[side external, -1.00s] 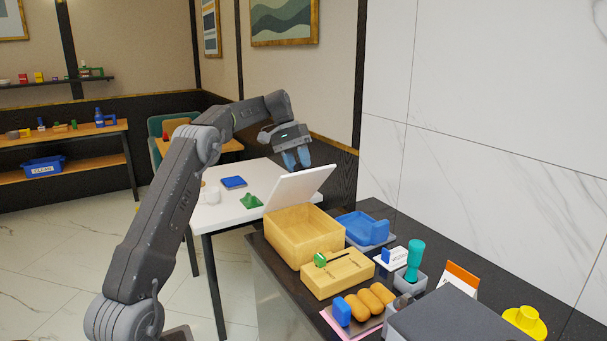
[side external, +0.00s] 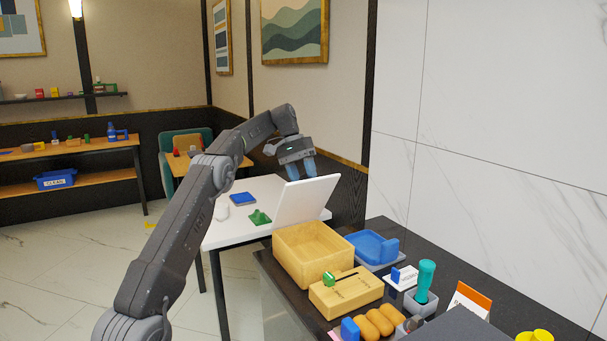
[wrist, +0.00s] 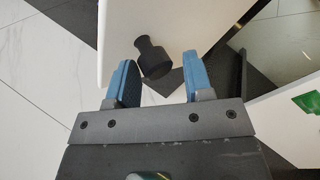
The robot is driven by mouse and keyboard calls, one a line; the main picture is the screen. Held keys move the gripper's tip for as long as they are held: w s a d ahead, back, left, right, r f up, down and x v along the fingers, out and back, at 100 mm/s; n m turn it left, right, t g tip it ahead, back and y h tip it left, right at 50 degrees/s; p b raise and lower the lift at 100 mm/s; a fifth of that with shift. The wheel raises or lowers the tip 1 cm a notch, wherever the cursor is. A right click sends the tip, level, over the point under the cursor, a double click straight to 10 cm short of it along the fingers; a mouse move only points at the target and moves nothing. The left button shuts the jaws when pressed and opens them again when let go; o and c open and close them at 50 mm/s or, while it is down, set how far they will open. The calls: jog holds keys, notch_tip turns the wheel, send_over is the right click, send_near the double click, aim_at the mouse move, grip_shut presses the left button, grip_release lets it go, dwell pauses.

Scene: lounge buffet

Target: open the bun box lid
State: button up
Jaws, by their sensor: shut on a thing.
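The bun box (side external: 300,270) is a light wooden box on the dark counter. Its white lid (side external: 308,200) is raised and stands steeply at the box's far edge, so the box is open at the top and its visible inside looks empty. My gripper (side external: 301,172) is at the lid's upper edge, its blue fingertips partly hidden behind the lid. In the wrist view, a black knob (wrist: 152,58) on the white lid (wrist: 180,25) shows between and just beyond the blue fingers (wrist: 160,80). My gripper is shut on the knob; the exact contact is unclear.
A slotted wooden block (side external: 345,295) with a green-handled tool stands in front of the box. A blue tray (side external: 370,245) is right of it, with a teal-handled tool (side external: 426,280) nearer. Several buns (side external: 380,320) lie at the front. A white table (side external: 225,235) stands behind.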

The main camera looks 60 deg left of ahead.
jog(key=o, duration=0.3)
jog(key=shift+s+a+f, duration=0.1)
jog(key=shift+a+f, duration=0.2)
jog(key=shift+f, duration=0.2)
jog(key=shift+d+r, duration=0.1)
jog(key=shift+r, duration=0.1)
jog(key=shift+d, duration=0.15)
